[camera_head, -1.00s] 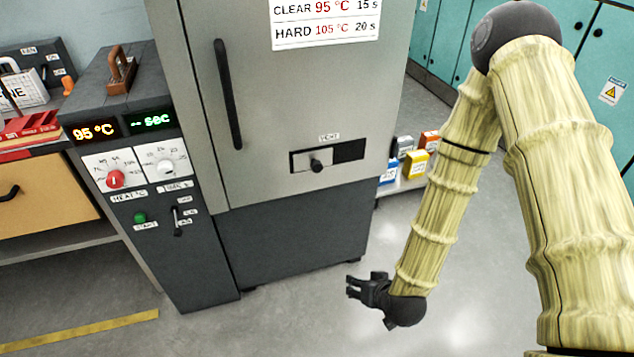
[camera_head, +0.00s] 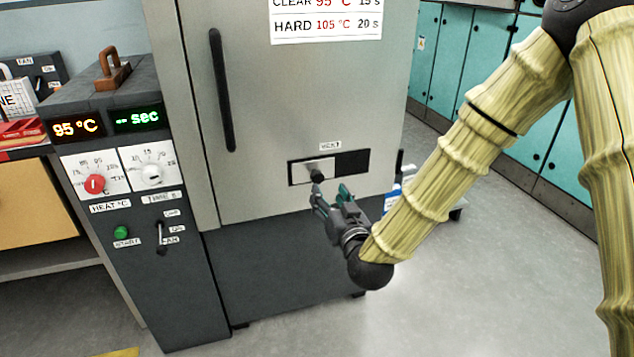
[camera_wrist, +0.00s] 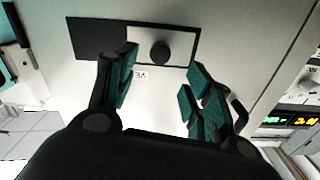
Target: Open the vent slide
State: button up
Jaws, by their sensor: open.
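The vent slide (camera_head: 314,168) is a light metal plate with a round black knob (camera_head: 317,176), set at the left of a dark slot (camera_head: 352,163) in the grey cabinet door. My gripper (camera_head: 332,193) is just below and right of the knob in the head view, its fingers pointing up toward it. In the wrist view the slide (camera_wrist: 179,41) and knob (camera_wrist: 160,53) show beyond the spread teal fingertips (camera_wrist: 158,85). The fingers are open and empty. The knob appears between them in line of sight; the exact distance cannot be told.
A long black door handle (camera_head: 222,90) is at the door's left. The control panel (camera_head: 125,190) with dials, a green button and a fan lever stands left of it. Teal lockers (camera_head: 470,60) are behind my arm. Open floor (camera_head: 460,290) lies at right.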

aim_at(319, 179)
jog(key=b+x, duration=0.1)
jog(key=x, duration=0.8)
jog(key=shift+w+a+f, duration=0.1)
jog(key=shift+w, duration=0.2)
jog(key=shift+c, duration=0.3)
grip_shut()
